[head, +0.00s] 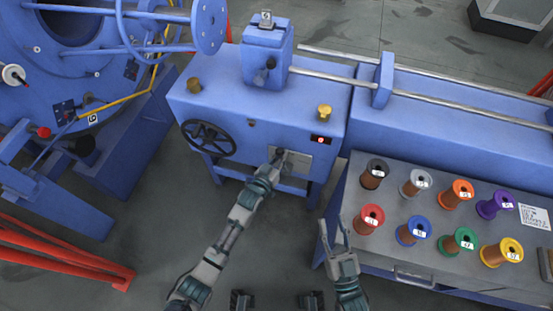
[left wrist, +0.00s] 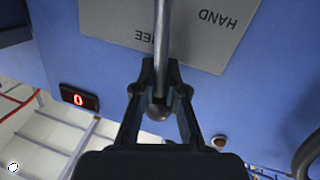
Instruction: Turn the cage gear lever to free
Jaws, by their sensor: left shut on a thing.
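The gear lever is a grey rod with a rounded end, seen in the left wrist view (left wrist: 163,35). It stands in front of a grey label plate (left wrist: 208,40), which also shows on the blue gearbox front in the head view (head: 301,165). The plate reads HAND on one side and partly hidden letters ending in REE on the other. My left gripper (head: 279,155) is shut on the lever, its fingers (left wrist: 160,72) on both sides of the rod near the end. My right gripper (head: 335,232) is open and empty beside the grey spool table.
A black handwheel (head: 208,138) and brass knobs (head: 325,112) are on the blue gearbox (head: 235,110). A small display (left wrist: 79,97) reads 0. Several coloured spools stand on the grey table (head: 395,260) at right. Red rails (head: 65,255) stand at lower left. Bare floor lies between.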

